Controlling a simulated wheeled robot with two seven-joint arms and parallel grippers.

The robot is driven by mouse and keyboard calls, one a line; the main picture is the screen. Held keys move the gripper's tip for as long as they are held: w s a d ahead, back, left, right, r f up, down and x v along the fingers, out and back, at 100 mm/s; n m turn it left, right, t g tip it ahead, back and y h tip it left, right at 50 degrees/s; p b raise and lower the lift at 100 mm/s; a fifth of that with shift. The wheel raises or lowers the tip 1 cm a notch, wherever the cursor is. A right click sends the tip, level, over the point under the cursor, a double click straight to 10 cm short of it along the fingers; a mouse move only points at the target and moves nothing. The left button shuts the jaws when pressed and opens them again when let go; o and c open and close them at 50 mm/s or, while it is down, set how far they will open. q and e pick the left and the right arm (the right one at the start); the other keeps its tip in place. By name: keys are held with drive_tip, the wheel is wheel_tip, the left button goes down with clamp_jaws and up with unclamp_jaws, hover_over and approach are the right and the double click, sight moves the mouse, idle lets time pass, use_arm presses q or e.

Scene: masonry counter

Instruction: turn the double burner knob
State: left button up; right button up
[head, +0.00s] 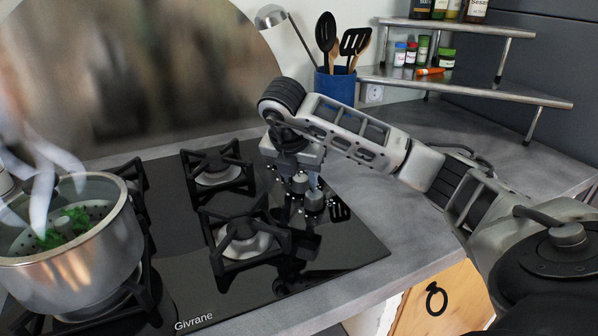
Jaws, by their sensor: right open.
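The black glass hob (180,270) carries several burners with black grates. Small metal knobs (314,200) stand on its right side, partly covered by my right gripper; I cannot tell which one is the double burner knob. My right gripper (315,212) is open and points down over these knobs, with its dark fingers around or beside them. Whether a finger touches a knob cannot be told. My left gripper is not in view.
A steel pot (105,255) with green food and steam stands on the left burner. A blue utensil holder (335,86) stands behind my right arm, near a corner shelf (470,85) with jars. The grey counter (390,215) right of the hob is clear.

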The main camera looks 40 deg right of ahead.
use_arm(q)
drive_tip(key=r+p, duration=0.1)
drive_tip(key=p, duration=0.2)
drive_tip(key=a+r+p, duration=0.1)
drive_tip(key=p, duration=0.2)
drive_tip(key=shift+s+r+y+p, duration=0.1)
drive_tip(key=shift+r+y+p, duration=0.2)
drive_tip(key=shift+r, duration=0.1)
use_arm(e)
drive_tip(key=v, duration=1.6)
